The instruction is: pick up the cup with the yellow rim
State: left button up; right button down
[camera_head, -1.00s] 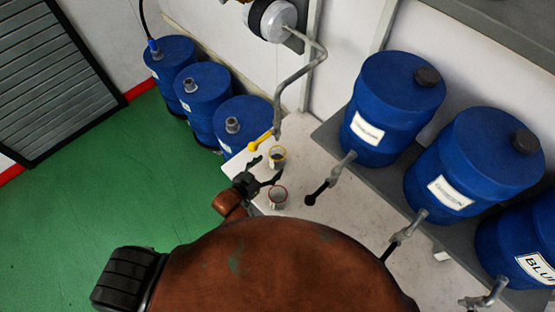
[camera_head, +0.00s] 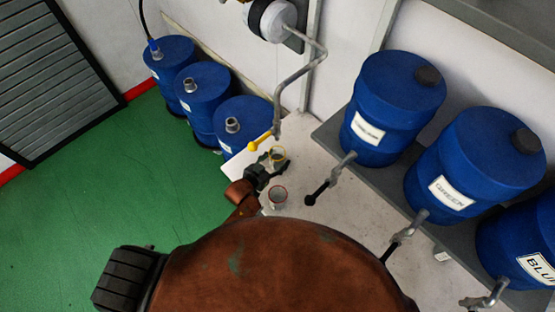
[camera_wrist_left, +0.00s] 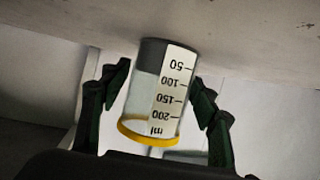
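The clear cup with the yellow rim (camera_head: 277,154) stands on the white bench near its far left corner, under the yellow-ended tap. In the left wrist view the cup (camera_wrist_left: 160,98) shows inverted, with a millilitre scale and a dark grey part at its base against the bench. My left gripper (camera_head: 270,163) is at the cup. In the left wrist view its two dark fingers (camera_wrist_left: 160,82) stand on either side of the cup, open, with a narrow gap at the left; contact at the right is unclear. My right gripper is not in view.
A cup with a red rim (camera_head: 278,194) stands close by on the bench (camera_head: 345,215). A bent metal pipe (camera_head: 299,85) hangs over the yellow-rimmed cup. Blue drums with taps (camera_head: 395,95) line the shelf at right. Several blue drums (camera_head: 205,88) stand on the green floor.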

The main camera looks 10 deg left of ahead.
pick_arm(q)
jog(key=c, duration=0.9)
jog(key=shift+r, duration=0.1)
